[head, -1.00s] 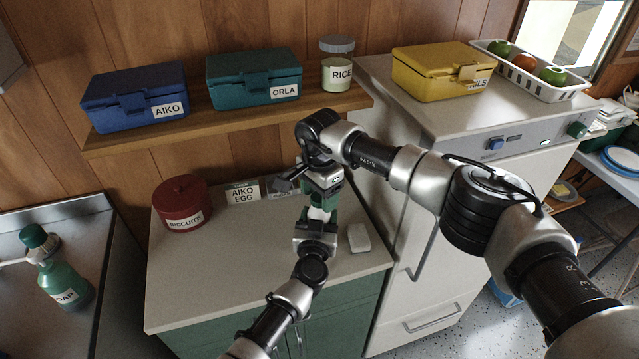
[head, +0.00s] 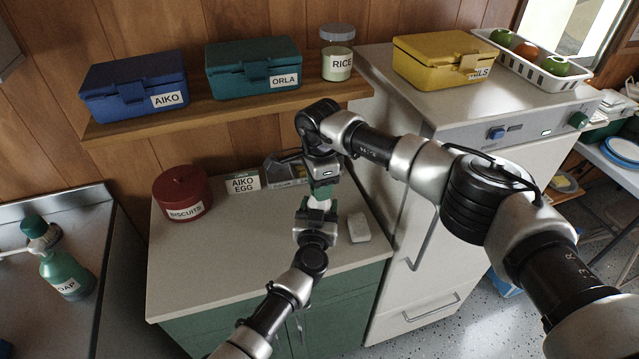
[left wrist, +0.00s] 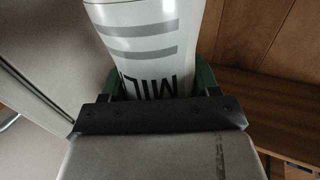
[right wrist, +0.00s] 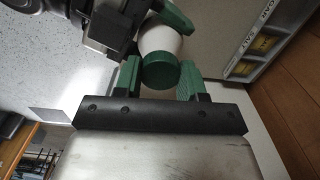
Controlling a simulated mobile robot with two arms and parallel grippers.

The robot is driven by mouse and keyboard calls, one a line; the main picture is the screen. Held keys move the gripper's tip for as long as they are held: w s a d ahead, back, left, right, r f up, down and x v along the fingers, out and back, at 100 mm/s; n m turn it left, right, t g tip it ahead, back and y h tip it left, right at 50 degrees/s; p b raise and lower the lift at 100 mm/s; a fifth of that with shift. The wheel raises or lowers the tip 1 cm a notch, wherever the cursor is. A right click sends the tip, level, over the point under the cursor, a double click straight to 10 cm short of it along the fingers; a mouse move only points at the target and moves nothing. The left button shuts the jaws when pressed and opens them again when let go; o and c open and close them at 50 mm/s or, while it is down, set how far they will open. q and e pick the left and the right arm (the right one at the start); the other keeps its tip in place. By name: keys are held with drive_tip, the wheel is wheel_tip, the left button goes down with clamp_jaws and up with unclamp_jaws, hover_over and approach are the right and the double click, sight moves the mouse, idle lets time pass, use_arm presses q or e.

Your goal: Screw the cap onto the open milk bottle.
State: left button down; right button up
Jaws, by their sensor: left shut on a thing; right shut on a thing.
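The white milk bottle (left wrist: 140,45) is upright on the counter; its lettering, partly hidden, fills the left wrist view. My left gripper (head: 316,217) is shut on its body from the front. The green cap (right wrist: 160,73) sits at the top of the white bottle (right wrist: 160,38) in the right wrist view, in line with it and seemingly touching. My right gripper (head: 322,190) points down from above and is shut on the cap between its green fingers. I cannot tell how far the cap is threaded. Both grippers hide most of the bottle in the head view.
A small white block (head: 359,228) lies right of the bottle on the counter (head: 215,270). Behind are a grey holder (head: 283,168), an AIKO EGG box (head: 243,181) and a red biscuit tin (head: 182,194). The wooden shelf (head: 225,107) overhangs the back. Front-left counter is clear.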

drive_tip(key=m, duration=0.8)
drive_tip(key=shift+m, duration=0.4)
drive_tip(key=m, duration=0.8)
drive_tip(key=o, duration=1.1)
drive_tip(key=shift+n, duration=0.3)
